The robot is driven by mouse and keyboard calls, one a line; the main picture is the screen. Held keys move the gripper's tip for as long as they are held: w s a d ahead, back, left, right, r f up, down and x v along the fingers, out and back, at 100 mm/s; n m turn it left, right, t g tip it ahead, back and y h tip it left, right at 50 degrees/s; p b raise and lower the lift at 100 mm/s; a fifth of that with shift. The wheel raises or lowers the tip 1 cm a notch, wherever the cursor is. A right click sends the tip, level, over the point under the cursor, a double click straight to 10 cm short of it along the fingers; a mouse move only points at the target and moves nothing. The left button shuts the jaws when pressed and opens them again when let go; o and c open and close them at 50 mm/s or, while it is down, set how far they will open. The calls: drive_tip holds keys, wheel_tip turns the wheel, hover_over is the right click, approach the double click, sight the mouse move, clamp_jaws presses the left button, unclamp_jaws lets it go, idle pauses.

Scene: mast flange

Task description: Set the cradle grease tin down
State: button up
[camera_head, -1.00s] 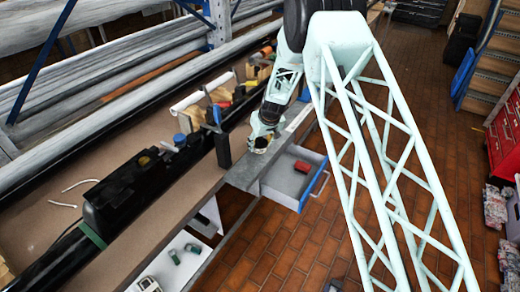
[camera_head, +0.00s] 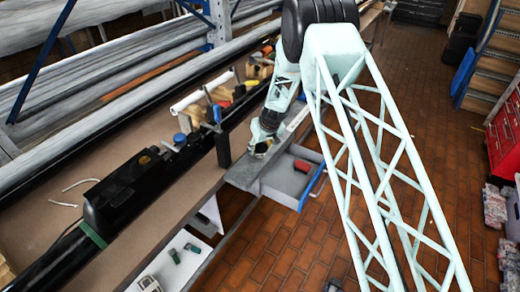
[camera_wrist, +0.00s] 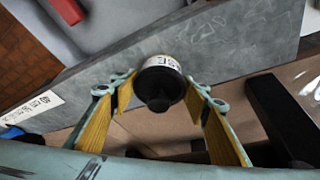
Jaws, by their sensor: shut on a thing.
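My gripper (camera_wrist: 160,88) is shut on the grease tin (camera_wrist: 158,68), a small dark round tin with a white label band and a dark knob on the side facing the camera. The two yellow-padded fingers are on either side of it. In the wrist view the tin overlaps the near edge of a grey slab (camera_wrist: 225,45); I cannot tell whether it touches it. In the head view my gripper (camera_head: 260,150) is just above the grey slab (camera_head: 243,173), at the edge of the long bench; the tin is too small there to make out clearly.
An open grey drawer with a blue front (camera_head: 304,197) holds a red block (camera_head: 301,166), right of the slab. Tools and blocks stand along the bench behind. A dark upright post (camera_head: 223,150) stands close left of my gripper. A long black mast (camera_head: 115,205) lies along the bench.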

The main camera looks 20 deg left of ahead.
drive_tip(key=shift+f, duration=0.15)
drive_tip(key=o, duration=1)
drive_tip(key=shift+c, duration=0.2)
drive_tip(key=shift+r, duration=0.25)
drive_tip(key=shift+v, duration=0.9)
drive_tip(key=v, duration=1)
drive_tip(key=shift+b, duration=0.3)
drive_tip(key=shift+d+r, duration=0.1)
